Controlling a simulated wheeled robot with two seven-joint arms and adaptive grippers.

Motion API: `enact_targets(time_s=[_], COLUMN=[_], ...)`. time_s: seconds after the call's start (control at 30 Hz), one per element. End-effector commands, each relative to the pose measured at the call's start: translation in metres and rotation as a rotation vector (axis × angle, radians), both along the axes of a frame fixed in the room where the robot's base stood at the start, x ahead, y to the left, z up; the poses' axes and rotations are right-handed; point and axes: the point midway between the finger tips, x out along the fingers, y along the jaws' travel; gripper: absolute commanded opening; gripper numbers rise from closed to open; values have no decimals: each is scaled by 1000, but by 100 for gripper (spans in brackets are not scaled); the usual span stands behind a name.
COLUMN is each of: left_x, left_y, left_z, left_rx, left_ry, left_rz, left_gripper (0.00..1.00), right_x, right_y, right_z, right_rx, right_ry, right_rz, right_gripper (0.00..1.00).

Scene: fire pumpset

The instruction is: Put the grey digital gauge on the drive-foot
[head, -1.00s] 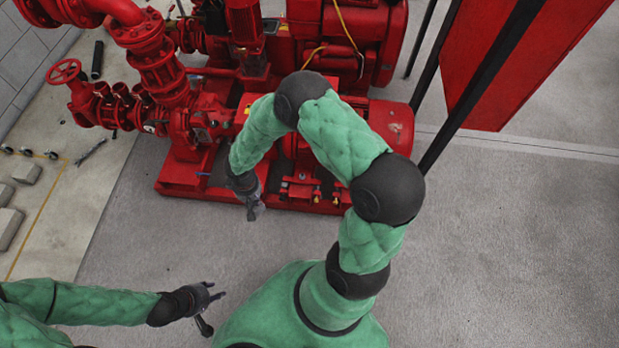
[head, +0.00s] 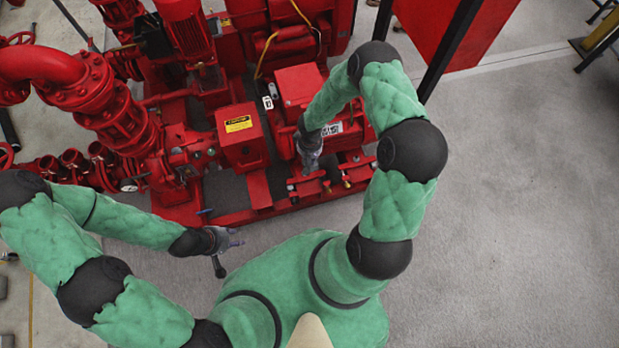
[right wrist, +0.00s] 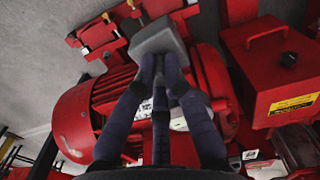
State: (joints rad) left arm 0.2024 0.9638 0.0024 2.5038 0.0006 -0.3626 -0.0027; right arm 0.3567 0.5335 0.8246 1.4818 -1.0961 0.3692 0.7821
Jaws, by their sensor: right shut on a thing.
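The grey gauge (right wrist: 158,38) is a small grey block between the fingertips of my right gripper (right wrist: 160,68) in the right wrist view; its display face is not visible. In the head view my right gripper (head: 309,158) points down over the front of the red motor, just above the red feet on the base. One red foot (head: 306,187) lies below it and another (head: 356,170) to its right. Feet with yellow parts also show beyond the gauge in the right wrist view (right wrist: 98,34). I cannot tell whether the gauge touches one. My left gripper (head: 228,250) is open and empty, in front of the base.
A red box with a yellow label (head: 240,136) stands left of my right gripper. Red pipes and valves (head: 110,112) fill the left. A small white-and-black item (head: 268,102) sits behind the box. The floor at right (head: 510,220) is clear.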

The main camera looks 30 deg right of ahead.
Motion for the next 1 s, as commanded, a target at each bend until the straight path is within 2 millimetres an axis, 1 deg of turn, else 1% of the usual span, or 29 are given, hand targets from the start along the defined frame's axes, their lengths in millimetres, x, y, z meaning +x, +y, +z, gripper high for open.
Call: enact_targets(time_s=[0.03, 0.17, 0.27, 0.3, 0.4, 0.5, 0.6, 0.77, 0.87, 1.0], left_x=[0, 0, 0, 0, 0, 0, 0, 0, 0, 0], left_y=[0, 0, 0, 0, 0, 0, 0, 0, 0, 0], left_z=[-2, -5, -8, -9, -11, -13, -14, -15, -19, -30], left_rx=[0, 0, 0, 0, 0, 0, 0, 0, 0, 0], left_ry=[1, 1, 1, 0, 0, 0, 0, 0, -1, -1], left_rz=[0, 0, 0, 0, 0, 0, 0, 0, 0, 0], left_gripper=[40, 40, 40, 40, 40, 40, 40, 40, 40, 40], right_x=[-3, -12, -22, -28, -44, -58, -69, -77, -72, -53], right_y=[-12, -39, -59, -66, -82, -92, -98, -102, -97, -81], right_z=[-17, -56, -89, -103, -136, -161, -179, -193, -200, -212], right_rx=[2, 1, 1, 1, 2, 1, 1, -1, -1, -1], right_ry=[6, 5, 5, 5, 5, 3, 2, -2, -3, -4], right_rz=[-16, -46, -72, -81, -106, -124, -137, -146, -145, -142], right_gripper=[0, 0, 0, 0, 0, 0, 0, 0, 0, 0])
